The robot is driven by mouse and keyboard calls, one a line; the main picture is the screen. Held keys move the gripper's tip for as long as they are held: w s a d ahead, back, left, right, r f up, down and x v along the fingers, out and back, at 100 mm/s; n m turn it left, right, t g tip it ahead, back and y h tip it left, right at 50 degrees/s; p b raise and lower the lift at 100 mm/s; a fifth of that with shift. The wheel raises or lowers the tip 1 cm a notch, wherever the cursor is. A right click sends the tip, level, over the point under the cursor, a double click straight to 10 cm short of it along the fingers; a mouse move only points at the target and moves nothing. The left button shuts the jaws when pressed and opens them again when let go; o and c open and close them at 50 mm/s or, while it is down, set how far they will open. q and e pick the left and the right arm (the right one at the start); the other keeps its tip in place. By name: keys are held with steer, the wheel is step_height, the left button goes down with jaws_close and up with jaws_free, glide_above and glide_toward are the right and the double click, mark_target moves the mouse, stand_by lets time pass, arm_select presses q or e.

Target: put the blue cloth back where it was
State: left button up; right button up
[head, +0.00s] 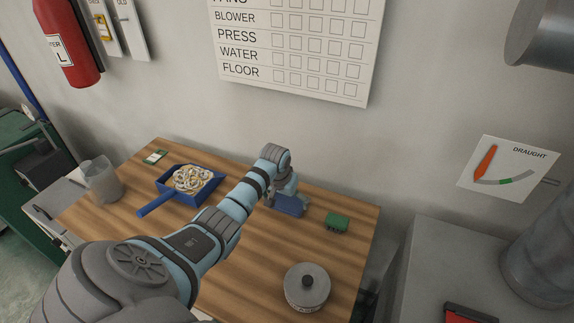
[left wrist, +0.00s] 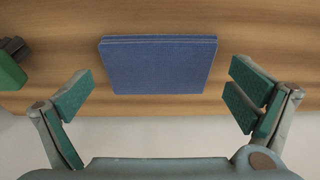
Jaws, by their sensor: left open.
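The blue cloth (head: 289,205) lies folded flat on the wooden table near its back edge, partly hidden by my left arm in the head view. In the left wrist view the cloth (left wrist: 158,65) sits between and beyond the two spread fingers, with wood around it. My left gripper (left wrist: 165,103) is open and empty, above the cloth and not touching it. In the head view the left gripper (head: 280,192) is over the cloth, its fingers mostly hidden. My right gripper is not in view.
A small green-and-white card (head: 155,156) lies at the back left. The wall rises behind the table.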

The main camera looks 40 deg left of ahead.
arm_select(q)
steer(key=p+v, duration=0.2)
steer(key=v, duration=0.8)
steer(key=shift+r, duration=0.15)
steer(key=shift+s, duration=0.15)
